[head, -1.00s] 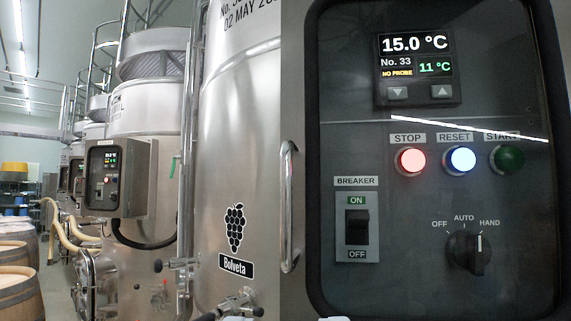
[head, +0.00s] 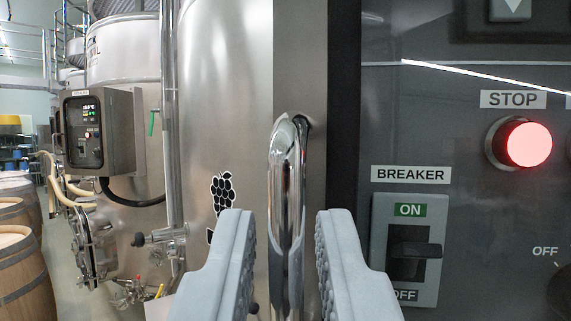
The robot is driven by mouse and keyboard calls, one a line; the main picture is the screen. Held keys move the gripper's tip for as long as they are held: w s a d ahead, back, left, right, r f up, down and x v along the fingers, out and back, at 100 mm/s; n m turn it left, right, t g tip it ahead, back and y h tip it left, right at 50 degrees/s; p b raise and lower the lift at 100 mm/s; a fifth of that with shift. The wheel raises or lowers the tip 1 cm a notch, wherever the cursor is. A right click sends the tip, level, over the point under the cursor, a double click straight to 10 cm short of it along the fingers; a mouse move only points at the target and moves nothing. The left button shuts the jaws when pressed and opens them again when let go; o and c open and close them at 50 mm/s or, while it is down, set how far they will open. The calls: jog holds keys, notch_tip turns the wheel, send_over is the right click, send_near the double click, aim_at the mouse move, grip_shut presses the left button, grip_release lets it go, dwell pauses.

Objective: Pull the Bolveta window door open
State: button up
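The Bolveta window door (head: 340,100) fills the right side of the head view, with a steel frame and a dark pane. It looks shut. Its chrome bar handle (head: 288,170) stands upright on the frame's left edge. My gripper (head: 286,222) is open, with one grey finger on each side of the handle. A gap shows between each finger and the bar. The handle's lower end is cut off by the bottom of the picture.
Behind the pane are a lit red STOP button (head: 527,144) and a breaker switch (head: 408,250). A steel vat (head: 225,100) with a grape logo stands left of the door. Farther left are another control box (head: 100,130), pipes and wooden barrels (head: 22,275).

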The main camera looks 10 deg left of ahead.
jog(key=shift+x, duration=1.15)
jog(key=shift+c, duration=0.2)
grip_shut()
